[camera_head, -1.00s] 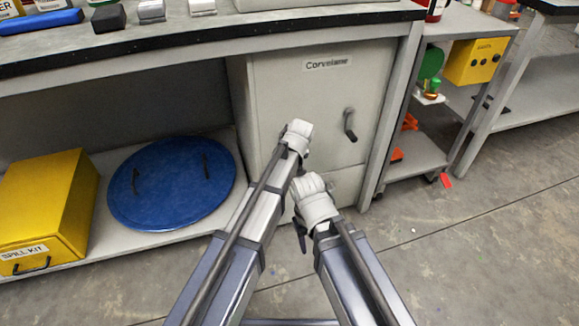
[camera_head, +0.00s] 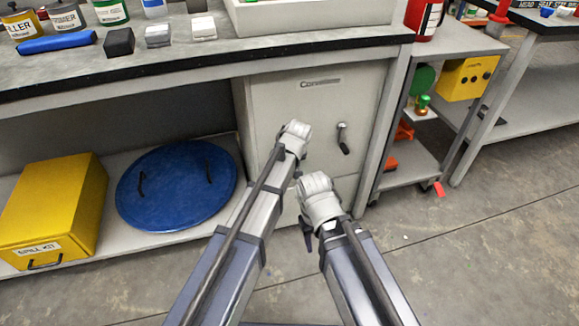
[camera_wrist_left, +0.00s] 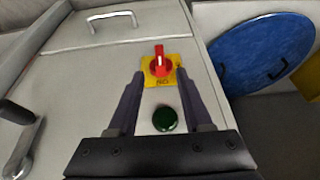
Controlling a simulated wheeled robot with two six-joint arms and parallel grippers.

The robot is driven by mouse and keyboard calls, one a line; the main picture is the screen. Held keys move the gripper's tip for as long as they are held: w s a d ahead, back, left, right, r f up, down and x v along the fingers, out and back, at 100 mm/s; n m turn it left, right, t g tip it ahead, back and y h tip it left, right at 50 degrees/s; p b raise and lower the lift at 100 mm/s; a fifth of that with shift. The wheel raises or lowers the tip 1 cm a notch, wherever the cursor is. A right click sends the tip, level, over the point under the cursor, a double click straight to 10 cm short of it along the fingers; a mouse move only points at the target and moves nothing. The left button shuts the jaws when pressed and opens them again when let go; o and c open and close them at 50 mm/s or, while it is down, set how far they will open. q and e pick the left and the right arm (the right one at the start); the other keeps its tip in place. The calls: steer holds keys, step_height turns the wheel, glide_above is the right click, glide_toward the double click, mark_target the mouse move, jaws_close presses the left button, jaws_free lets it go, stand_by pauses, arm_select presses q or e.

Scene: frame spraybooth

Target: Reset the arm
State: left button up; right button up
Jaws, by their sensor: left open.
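My left arm reaches up the middle of the head view, with its wrist in front of the grey cabinet (camera_head: 360,100). My left gripper (camera_wrist_left: 157,78) shows in the left wrist view with its two dark fingers apart and nothing held between them. Beyond the fingers are a red rotary knob on a yellow plate (camera_wrist_left: 160,66) and a green button (camera_wrist_left: 165,119). My right gripper (camera_head: 308,232) is low beside the left arm. Its dark fingers are mostly hidden behind the white wrist, so its opening cannot be told.
The bench top (camera_head: 250,60) carries cans and blocks. A yellow spill kit box (camera_head: 50,200) and a blue round lid (camera_head: 175,188) lie on the low shelf. The cabinet has a lever handle (camera_head: 343,138). A cart (camera_head: 455,45) stands right; open floor (camera_head: 480,250) lies front right.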

arm_select(q)
steer(key=s+a+f+m+g+h, duration=0.1)
steer(key=s+a+m+g, duration=0.1)
steer(key=s+a, duration=0.7)
steer(key=s+a+f+m+g+h, duration=0.15)
steer(key=s+a, duration=0.35)
steer(key=s, duration=0.7)
steer(key=s+d+r+m+y+p, duration=0.1)
steer(key=s+d+r+m+p, duration=0.15)
steer(key=d, duration=0.25)
steer(key=s+d+r+m+y+p, duration=0.1)
steer(key=s+d+r, duration=0.15)
steer(key=d, duration=0.35)
step_height(320, 180, up, 37)
steer(key=p, duration=3.7)
steer(key=shift+s+g+p, duration=0.25)
steer(key=shift+g+p, duration=0.15)
steer(key=shift+g, duration=0.05)
